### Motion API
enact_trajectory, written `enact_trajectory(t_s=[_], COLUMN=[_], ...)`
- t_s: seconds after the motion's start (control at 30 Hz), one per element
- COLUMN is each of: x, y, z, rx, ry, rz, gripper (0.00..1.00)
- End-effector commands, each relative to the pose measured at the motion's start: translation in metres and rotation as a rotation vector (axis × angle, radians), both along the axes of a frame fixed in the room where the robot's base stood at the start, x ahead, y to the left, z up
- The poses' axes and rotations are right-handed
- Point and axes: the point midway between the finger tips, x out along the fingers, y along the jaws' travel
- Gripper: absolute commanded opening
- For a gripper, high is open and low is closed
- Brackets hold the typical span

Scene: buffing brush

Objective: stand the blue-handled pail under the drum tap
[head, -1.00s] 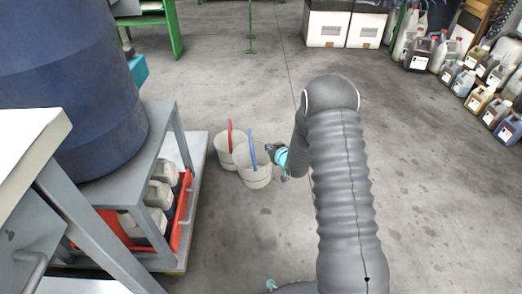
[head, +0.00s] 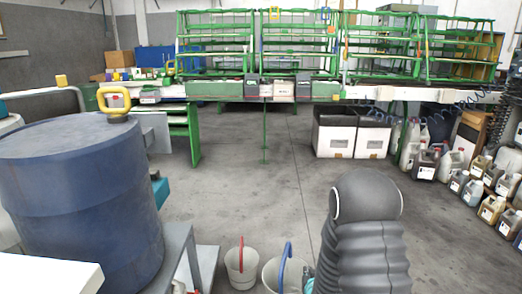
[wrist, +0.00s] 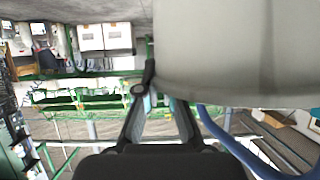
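The blue-handled pail (head: 283,275) is a pale pail on the floor, partly cut off by the bottom edge of the head view. Its wall (wrist: 240,50) fills the upper right of the wrist view, with the blue handle (wrist: 240,150) below. My gripper (wrist: 163,88) is at its rim, the fingers apart with a visible gap; the right fingertip is hidden by the pail. In the head view my arm covers most of the gripper. The blue drum (head: 80,190) lies on a grey stand at the left. A teal part (head: 160,190) shows beside it; I cannot tell if it is the tap.
A red-handled pail (head: 241,266) stands just left of the blue-handled one. The drum's grey stand (head: 180,250) is further left. Several jugs (head: 425,163) line the right side, and white bins (head: 350,135) stand ahead. The floor (head: 245,190) between is clear.

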Motion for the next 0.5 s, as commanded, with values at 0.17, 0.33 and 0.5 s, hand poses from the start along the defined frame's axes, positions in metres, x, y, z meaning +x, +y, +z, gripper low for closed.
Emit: enact_trajectory(t_s=[0.17,0.33,0.5], x=[-0.020,-0.044,-0.049], y=[0.000,0.000,0.000], z=[0.018,0.028,0.030], rx=[0.000,0.000,0.000], ry=[-0.004,-0.004,-0.004], rz=[0.001,0.001,0.001], gripper=[0.00,0.00,0.00])
